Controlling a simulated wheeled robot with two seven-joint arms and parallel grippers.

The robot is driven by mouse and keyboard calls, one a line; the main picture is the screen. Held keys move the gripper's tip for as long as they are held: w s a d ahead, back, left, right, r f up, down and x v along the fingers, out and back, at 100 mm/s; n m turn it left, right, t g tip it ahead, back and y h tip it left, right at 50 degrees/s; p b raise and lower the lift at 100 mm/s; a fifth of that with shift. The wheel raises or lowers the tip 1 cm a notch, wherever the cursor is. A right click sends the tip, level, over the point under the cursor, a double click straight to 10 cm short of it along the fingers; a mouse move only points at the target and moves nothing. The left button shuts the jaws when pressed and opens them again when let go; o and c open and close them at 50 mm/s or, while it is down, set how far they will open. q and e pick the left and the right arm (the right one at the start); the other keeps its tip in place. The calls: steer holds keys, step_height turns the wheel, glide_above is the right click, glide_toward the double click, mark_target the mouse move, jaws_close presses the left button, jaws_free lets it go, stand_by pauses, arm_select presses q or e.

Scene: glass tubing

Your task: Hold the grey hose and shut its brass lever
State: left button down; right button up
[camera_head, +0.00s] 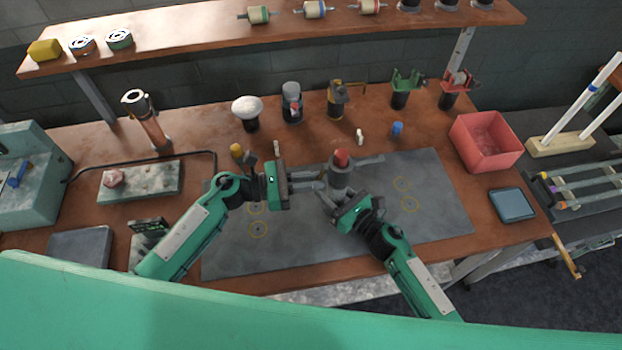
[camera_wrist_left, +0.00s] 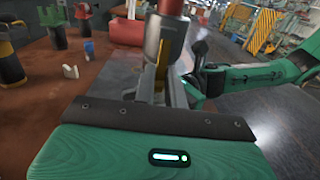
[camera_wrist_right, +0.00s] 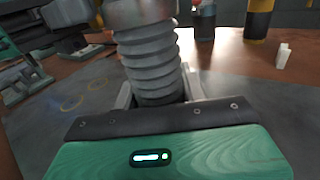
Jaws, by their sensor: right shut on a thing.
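The grey hose (camera_head: 339,180) stands upright above the grey mat, with a red top. In the right wrist view its ribbed body (camera_wrist_right: 152,62) rises between the fingers of my right gripper (camera_head: 333,193), which is shut on it. My left gripper (camera_head: 318,181) is at the hose's left side, its fingers parted and pointing at it. In the left wrist view a brass strip, seemingly the lever (camera_wrist_left: 162,63), shows in front of the hose's metal collar (camera_wrist_left: 166,35), between the fingertips. I cannot tell whether they touch it. The lever is hidden in the head view.
The grey mat (camera_head: 440,215) is mostly bare on the right. A red bin (camera_head: 487,141) and a dark box (camera_head: 512,204) stand to the right. Several bottles and tools line the back. A small white piece (camera_head: 360,136) and a blue cap (camera_head: 397,129) lie behind the hose.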

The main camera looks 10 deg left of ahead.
arm_select(q)
steer(key=shift+d+f+h, duration=0.15)
steer(key=shift+d+h, duration=0.05)
steer(key=shift+h, duration=0.2)
steer(key=c, duration=1.5)
jaws_free()
steer(key=shift+a, duration=0.1)
steer(key=v, duration=1.2)
steer(key=shift+f, duration=0.15)
